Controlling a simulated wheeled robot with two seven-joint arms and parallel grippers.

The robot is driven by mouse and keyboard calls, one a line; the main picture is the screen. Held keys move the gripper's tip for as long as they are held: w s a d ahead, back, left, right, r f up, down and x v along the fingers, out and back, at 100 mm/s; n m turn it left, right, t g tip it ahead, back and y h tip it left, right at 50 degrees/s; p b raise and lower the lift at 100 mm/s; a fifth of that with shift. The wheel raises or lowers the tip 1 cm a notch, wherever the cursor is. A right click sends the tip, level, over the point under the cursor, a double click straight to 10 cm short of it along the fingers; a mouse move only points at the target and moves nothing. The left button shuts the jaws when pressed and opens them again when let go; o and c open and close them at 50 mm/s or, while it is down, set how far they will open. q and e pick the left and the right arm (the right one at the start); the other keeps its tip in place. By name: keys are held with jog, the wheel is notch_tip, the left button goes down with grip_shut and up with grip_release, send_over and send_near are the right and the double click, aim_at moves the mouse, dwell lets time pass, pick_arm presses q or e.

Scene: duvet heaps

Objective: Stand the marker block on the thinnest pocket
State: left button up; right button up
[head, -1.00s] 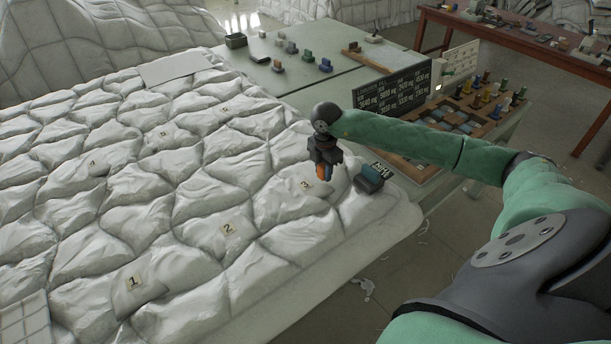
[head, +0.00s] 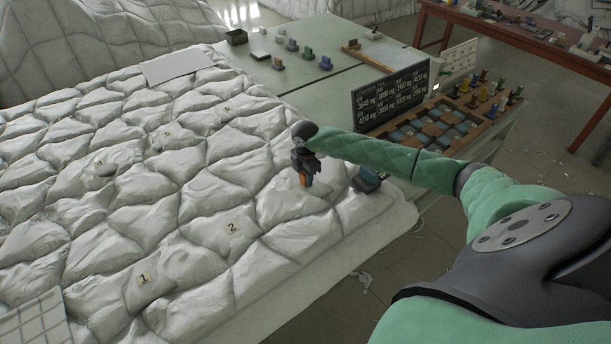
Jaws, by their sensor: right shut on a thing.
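My right gripper (head: 304,178) points down over the near right part of the white quilted duvet (head: 200,269). It is shut on a small orange block, which I take to be the marker block (head: 304,181). The block is low over a pocket near the right edge, where the gripper covers the tag. I cannot tell whether the block touches the cloth. Pocket tags 2 (head: 232,227) and 1 (head: 144,277) are readable to the left and nearer; smaller tags farther back are hard to read. My left gripper is out of view.
A black board (head: 392,95) lists fill weights in mg beside a wooden tray (head: 486,129) of coloured pieces. Several small blocks stand on the green table (head: 345,75).

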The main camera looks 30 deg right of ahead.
jog(key=shift+f, duration=0.4)
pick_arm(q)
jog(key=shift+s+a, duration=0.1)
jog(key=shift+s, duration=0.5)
pick_arm(e)
jog(key=shift+f, duration=0.1)
jog(key=o, duration=1)
jog(key=shift+c, duration=0.2)
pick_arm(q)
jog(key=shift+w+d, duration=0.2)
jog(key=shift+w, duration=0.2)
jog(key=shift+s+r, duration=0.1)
